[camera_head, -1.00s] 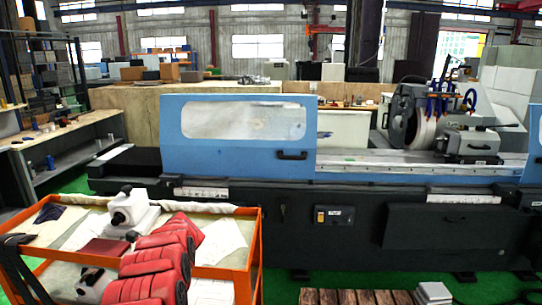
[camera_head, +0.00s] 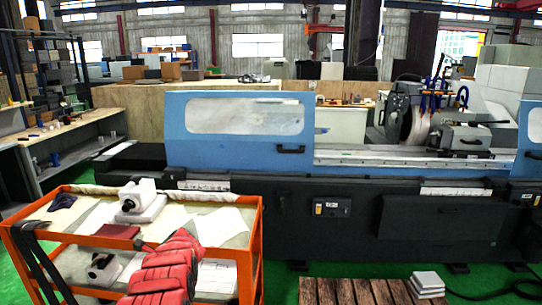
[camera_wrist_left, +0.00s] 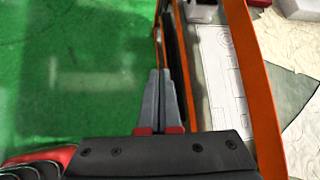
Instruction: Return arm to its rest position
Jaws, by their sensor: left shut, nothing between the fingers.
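My left gripper (camera_wrist_left: 160,74) shows in the left wrist view with its two grey fingers together and nothing between them. It points along the outside of an orange cart rail (camera_wrist_left: 258,90), over green floor; I cannot tell whether it touches the cart. In the head view, a red segmented arm link of mine reaches up from the bottom in front of the orange cart (camera_head: 250,262). The left gripper itself is not visible there. My right gripper is in neither view.
The cart carries a white device (camera_head: 140,200), papers (camera_head: 220,225) and a dark red booklet (camera_head: 116,231); another white device (camera_head: 103,268) is on its lower shelf. Behind stands the blue and black grinder (camera_head: 240,150). A wooden pallet (camera_head: 350,292) with white blocks (camera_head: 427,283) lies at right.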

